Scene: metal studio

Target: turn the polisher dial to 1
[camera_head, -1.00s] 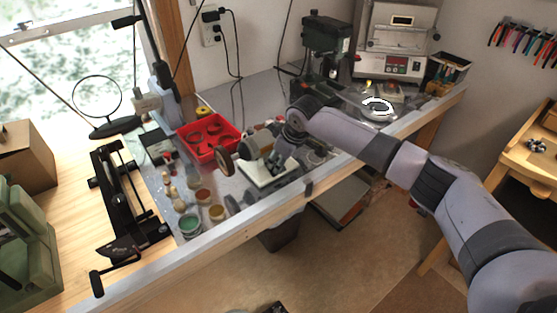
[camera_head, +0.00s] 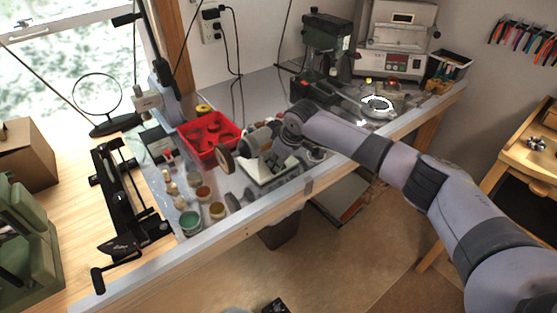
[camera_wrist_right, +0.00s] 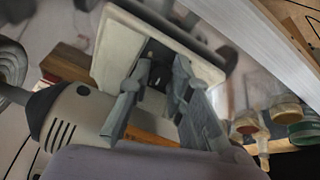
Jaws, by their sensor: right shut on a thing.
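The polisher (camera_head: 262,140) stands on the metal bench, a pale motor with a brown wheel on its left end and a white base (camera_head: 262,180). My right gripper (camera_head: 282,163) reaches down over the base at the front of the motor. In the right wrist view, the polisher body with dark vent slots (camera_wrist_right: 72,122) is at left and its white base (camera_wrist_right: 118,45) is above. My right gripper (camera_wrist_right: 162,70) is shut on a small dark part at the base, likely the dial. The fingers mostly hide it, so its setting is unreadable. My left gripper is out of view.
A red tray (camera_head: 208,149) stands behind the polisher to the left. Several small jars, including a green one (camera_head: 190,222), stand left of it. A drill press (camera_head: 326,45) is at the back. The bench's front edge (camera_head: 250,215) runs close below the gripper.

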